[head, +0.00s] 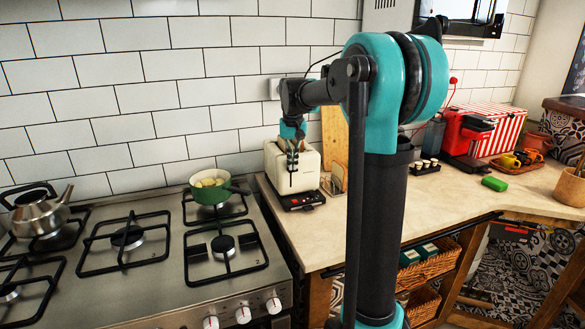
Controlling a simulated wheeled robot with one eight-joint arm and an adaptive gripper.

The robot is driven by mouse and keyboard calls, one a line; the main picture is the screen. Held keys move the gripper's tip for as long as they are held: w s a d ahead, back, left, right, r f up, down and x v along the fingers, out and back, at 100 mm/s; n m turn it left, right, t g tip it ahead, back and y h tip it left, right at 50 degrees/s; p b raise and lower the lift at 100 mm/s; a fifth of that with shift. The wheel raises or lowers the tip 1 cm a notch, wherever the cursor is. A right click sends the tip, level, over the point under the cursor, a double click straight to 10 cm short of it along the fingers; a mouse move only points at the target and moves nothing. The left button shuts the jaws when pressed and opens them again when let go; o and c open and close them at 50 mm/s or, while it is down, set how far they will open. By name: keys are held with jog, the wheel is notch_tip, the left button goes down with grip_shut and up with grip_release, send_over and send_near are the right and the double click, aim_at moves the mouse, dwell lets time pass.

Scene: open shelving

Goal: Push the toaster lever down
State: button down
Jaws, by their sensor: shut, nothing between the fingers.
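The cream toaster (278,170) stands on the counter just right of the stove, against the tiled wall. My gripper (293,168) is shut and empty, pointing down at the toaster's front face. The toaster's lever is hidden or too small to make out behind my fingers. I cannot tell whether the fingers touch the toaster. A dark base with a small red spot (294,199) shows at the toaster's foot.
A green pot (219,194) with food sits on the stove (150,265), left of the toaster. A steel kettle (40,215) is at far left. A wooden board (334,138) stands behind. Counter front is clear.

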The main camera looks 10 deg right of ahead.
notch_tip(320, 180, down, 6)
jog(key=shift+r, duration=0.15)
jog(key=s, duration=0.1)
jog(key=s+r, duration=0.1)
jog(key=s, duration=0.1)
jog(key=shift+a+r, duration=0.1)
jog(key=shift+a, duration=0.05)
dwell(0.4)
notch_tip(320, 180, up, 12)
jog(key=s, duration=0.1)
dwell(0.4)
jog(key=shift+s+a, duration=0.1)
